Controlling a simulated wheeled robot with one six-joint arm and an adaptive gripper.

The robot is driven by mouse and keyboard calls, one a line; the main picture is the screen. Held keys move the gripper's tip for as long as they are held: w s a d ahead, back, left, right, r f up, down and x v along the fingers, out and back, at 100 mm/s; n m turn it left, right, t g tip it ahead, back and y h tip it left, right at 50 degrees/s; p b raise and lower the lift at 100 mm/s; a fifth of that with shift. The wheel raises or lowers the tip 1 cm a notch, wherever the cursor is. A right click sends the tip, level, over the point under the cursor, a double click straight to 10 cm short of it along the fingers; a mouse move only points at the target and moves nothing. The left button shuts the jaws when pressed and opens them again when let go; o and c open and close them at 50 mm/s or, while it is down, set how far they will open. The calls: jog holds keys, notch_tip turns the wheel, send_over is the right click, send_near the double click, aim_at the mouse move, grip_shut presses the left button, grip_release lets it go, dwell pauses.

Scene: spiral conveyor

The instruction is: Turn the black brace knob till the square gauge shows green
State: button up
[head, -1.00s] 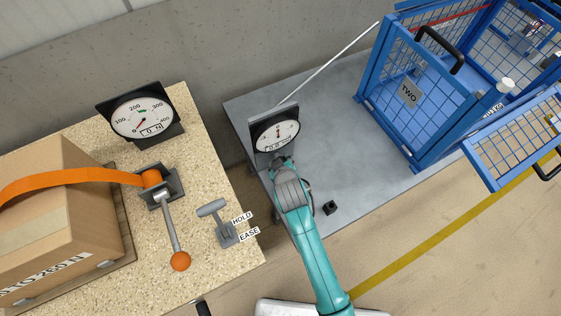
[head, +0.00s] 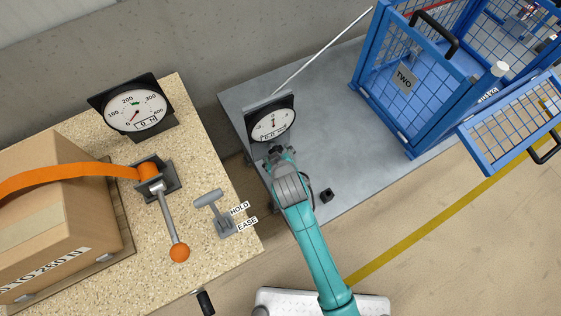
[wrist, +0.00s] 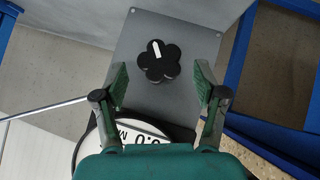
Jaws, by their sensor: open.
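The black brace knob (wrist: 158,62) shows in the wrist view, lobed, with a white mark pointing up and slightly left. It sits on a grey plate (wrist: 190,35). My gripper (wrist: 162,82) is open, its green fingers left and right of and short of the knob in the picture, with nothing between them. In the head view my gripper (head: 277,152) is just below a gauge (head: 273,121) with a round white dial in a black housing, reading about 0.0. Part of this gauge (wrist: 150,135) shows behind my gripper in the wrist view. The knob is not made out in the head view.
A second gauge (head: 135,108), in newtons, stands on the speckled bench (head: 205,150) with a strapped box (head: 50,220), an orange-knobbed lever (head: 170,220) and a HOLD/EASE handle (head: 215,210). A blue cage (head: 400,100) and a small black block (head: 327,195) are to the right.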

jog(key=v, duration=0.9)
jog(key=shift+s+d, duration=0.1)
jog(key=shift+s, duration=0.05)
jog(key=s+d+f+m+t, duration=0.1)
jog(key=s+d+m+t, duration=0.2)
jog(key=s+d, duration=1.15)
jog(key=s+d+r+m+t+h, duration=0.1)
jog(key=s+d+r+m, duration=0.1)
jog(key=s+r, duration=0.3)
jog(key=s+d+r+m+t+h, duration=0.1)
jog(key=s+d+r+m, duration=0.2)
jog(key=s+r, duration=0.3)
jog(key=s+d, duration=0.1)
jog(key=s, duration=0.4)
jog(key=shift+s+d+r+t+h, duration=0.2)
jog(key=shift+d+r+t+h, duration=0.05)
jog(key=shift+r+t+h, duration=0.1)
